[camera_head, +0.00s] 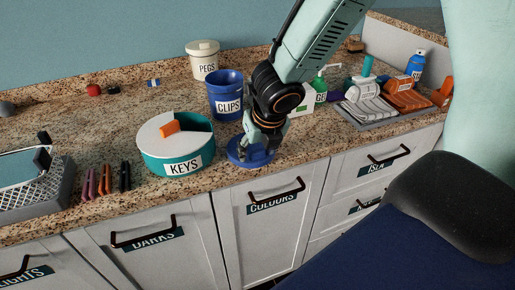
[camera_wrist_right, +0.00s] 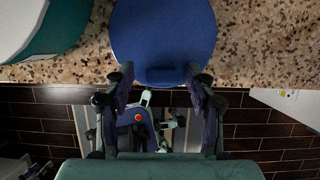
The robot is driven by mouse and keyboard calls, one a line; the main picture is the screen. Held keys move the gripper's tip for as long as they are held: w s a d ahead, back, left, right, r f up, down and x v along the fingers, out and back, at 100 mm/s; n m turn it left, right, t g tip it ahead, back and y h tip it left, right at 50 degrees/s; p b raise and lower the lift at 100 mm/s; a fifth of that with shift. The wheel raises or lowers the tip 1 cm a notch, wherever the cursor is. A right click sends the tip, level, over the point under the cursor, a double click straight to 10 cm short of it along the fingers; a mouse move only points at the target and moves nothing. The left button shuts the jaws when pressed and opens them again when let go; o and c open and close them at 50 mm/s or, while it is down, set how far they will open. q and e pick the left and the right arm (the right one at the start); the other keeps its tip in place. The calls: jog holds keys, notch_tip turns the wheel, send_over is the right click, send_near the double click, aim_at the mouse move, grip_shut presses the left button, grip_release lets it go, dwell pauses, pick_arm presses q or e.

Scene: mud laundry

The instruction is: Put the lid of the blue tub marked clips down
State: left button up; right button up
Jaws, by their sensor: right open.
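The blue tub marked CLIPS (camera_head: 226,96) stands upright on the counter without its lid. A round blue lid (camera_head: 234,157) is at the counter's front edge, below and in front of the tub, and looks flat on the counter. In the right wrist view the lid (camera_wrist_right: 163,30) has a small raised grip (camera_wrist_right: 166,76) near its lower rim. My right gripper (camera_head: 256,148) is low over the lid. Its open fingers (camera_wrist_right: 160,80) stand either side of the raised grip, with gaps visible. My left gripper is not in view.
The white PEGS tub (camera_head: 203,62) is behind. A soap bottle (camera_head: 320,88) and a tray of folded cloths (camera_head: 372,122) are right. Drawers lie below the counter edge.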

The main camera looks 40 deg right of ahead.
jog(key=shift+r, duration=0.35)
jog(key=d+p+v, duration=0.1)
jog(key=p+v, duration=0.5)
jog(key=v, duration=0.6)
jog(key=s+a+f+m+g+y, duration=0.2)
jog(key=s+a+f+m, duration=0.35)
jog(key=f+m, duration=0.25)
jog(key=s+a+f+m+g+y, duration=0.2)
jog(key=s+a+f+m, duration=0.35)
jog(key=f+m, duration=0.35)
jog(key=s+d+f+m+h, duration=0.3)
jog(key=s+f+m, duration=0.7)
jog(key=m, duration=0.7)
jog(key=shift+s+d+f, duration=0.25)
jog(key=shift+s+f, duration=0.1)
jog(key=shift+s, duration=0.75)
jog(key=shift+s, duration=0.1)
